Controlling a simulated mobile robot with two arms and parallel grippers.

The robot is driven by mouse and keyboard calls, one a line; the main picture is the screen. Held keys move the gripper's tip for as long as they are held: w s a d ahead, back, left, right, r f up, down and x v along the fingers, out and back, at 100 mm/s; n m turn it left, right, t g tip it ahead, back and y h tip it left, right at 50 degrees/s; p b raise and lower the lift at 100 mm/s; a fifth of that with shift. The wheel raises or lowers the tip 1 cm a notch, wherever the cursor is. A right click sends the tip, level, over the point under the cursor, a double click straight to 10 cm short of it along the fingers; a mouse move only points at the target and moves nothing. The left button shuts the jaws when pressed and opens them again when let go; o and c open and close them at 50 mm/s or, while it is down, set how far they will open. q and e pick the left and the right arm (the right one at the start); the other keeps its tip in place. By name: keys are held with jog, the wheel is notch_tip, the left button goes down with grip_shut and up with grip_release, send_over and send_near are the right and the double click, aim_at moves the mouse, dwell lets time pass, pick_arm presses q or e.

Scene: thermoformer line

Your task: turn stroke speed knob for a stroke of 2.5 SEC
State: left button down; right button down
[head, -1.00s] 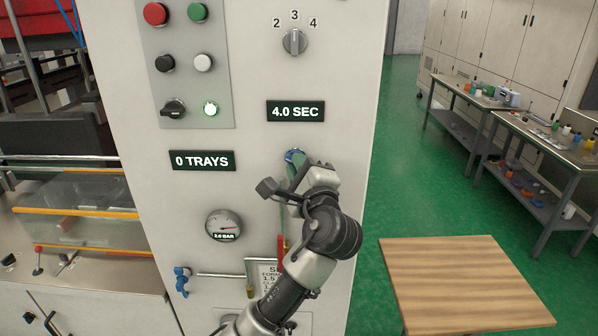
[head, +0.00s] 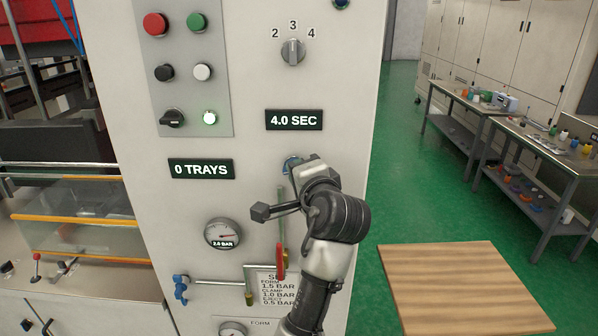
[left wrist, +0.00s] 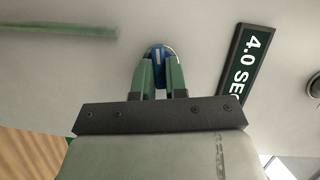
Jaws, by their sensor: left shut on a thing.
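A small blue knob (head: 291,164) sits on the cream machine panel, just below a black display (head: 294,120) that reads 4.0 SEC. My left gripper (left wrist: 159,68) has its two green fingers on either side of the blue knob, which also shows in the left wrist view (left wrist: 160,50). It is shut on the knob. In the head view my gripper and wrist cover most of the knob, so its pointer direction cannot be told there. The left wrist view also shows part of the display (left wrist: 246,66). My right gripper is not in view.
Above is a grey selector (head: 292,52) marked 2, 3, 4. Left are a 0 TRAYS display (head: 201,168), a button panel (head: 187,90) and a pressure gauge (head: 222,234). A red-handled lever (head: 281,258) hangs beside my wrist. A wooden table (head: 455,285) stands right.

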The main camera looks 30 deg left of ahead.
pick_arm(q)
jog(key=shift+f, duration=0.1)
dwell(0.4)
jog(key=c, duration=1.2)
grip_release()
jog(key=shift+o, duration=0.2)
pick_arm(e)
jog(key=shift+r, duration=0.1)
